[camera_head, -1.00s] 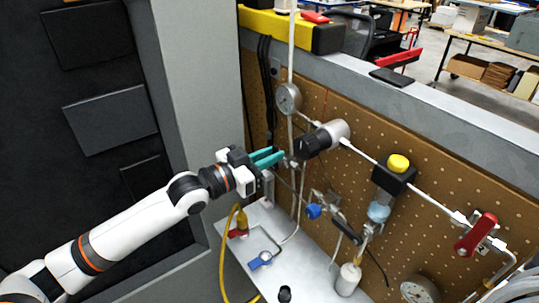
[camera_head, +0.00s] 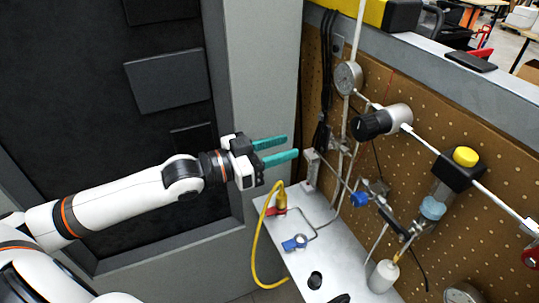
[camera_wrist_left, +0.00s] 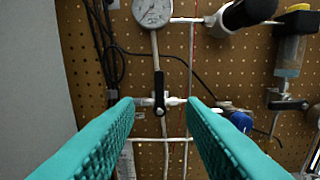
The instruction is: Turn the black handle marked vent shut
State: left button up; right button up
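In the left wrist view a small valve with a black handle (camera_wrist_left: 159,86) sits on the pegboard below a round gauge. The handle stands upright, crosswise to the short horizontal fitting. No vent marking is legible. My left gripper (camera_wrist_left: 160,120) is open and empty, its teal fingers to either side of the valve in that view. In the head view the left gripper (camera_head: 293,149) hangs in front of the pegboard, apart from the piping. Another black lever (camera_head: 393,222) is beside a blue knob (camera_head: 360,199). My right gripper is not in view.
A pressure gauge (camera_head: 348,77), a black knob (camera_head: 370,125) and a yellow-capped unit (camera_head: 461,170) are on the pegboard (camera_head: 480,105). Black cables (camera_head: 322,130) hang near the fingers. A shelf (camera_head: 335,258) below carries a yellow hose (camera_head: 258,250) and a blue-handled valve (camera_head: 295,243).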

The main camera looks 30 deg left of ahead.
pick_arm(q)
jog(key=shift+v, duration=1.15)
jog(key=shift+f, duration=0.1)
